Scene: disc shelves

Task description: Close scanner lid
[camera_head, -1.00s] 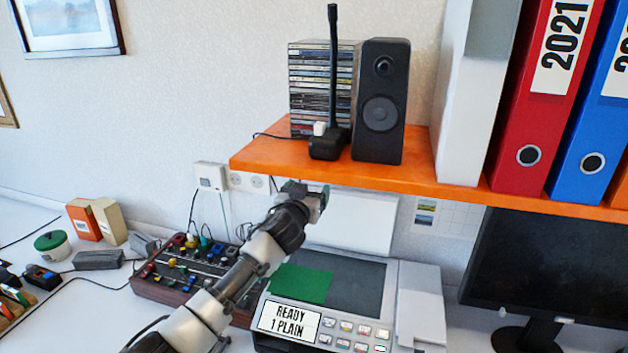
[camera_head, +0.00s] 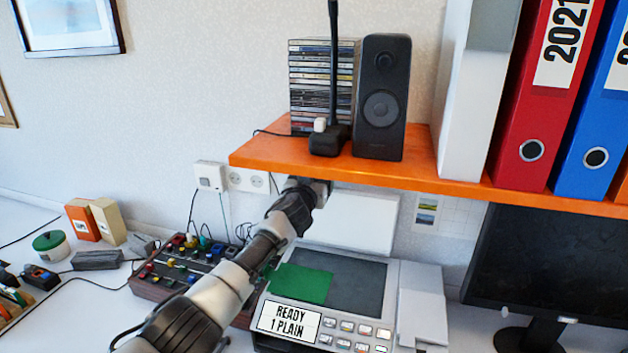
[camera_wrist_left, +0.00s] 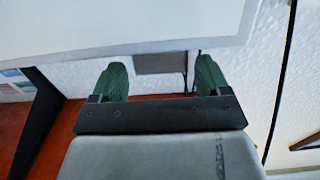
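The scanner (camera_head: 325,300) stands on the desk with its lid (camera_head: 352,218) raised at the back, showing the dark glass with a green sheet (camera_head: 301,283) on it. My left gripper (camera_head: 312,188) is at the lid's upper left corner, just under the shelf edge; its fingertips are hidden in the head view. In the left wrist view its two green fingers (camera_wrist_left: 160,80) are apart with nothing held between them. A large pale panel, apparently the lid (camera_wrist_left: 120,25), lies beyond the fingertips. I cannot tell whether they touch it. My right gripper is not in view.
The orange shelf (camera_head: 400,174) overhangs the gripper and lid, carrying a speaker (camera_head: 381,98), discs (camera_head: 310,90) and binders (camera_head: 550,95). A mixer panel (camera_head: 180,262) sits left of the scanner, a monitor (camera_head: 550,265) right. Wall sockets (camera_head: 247,180) are behind.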

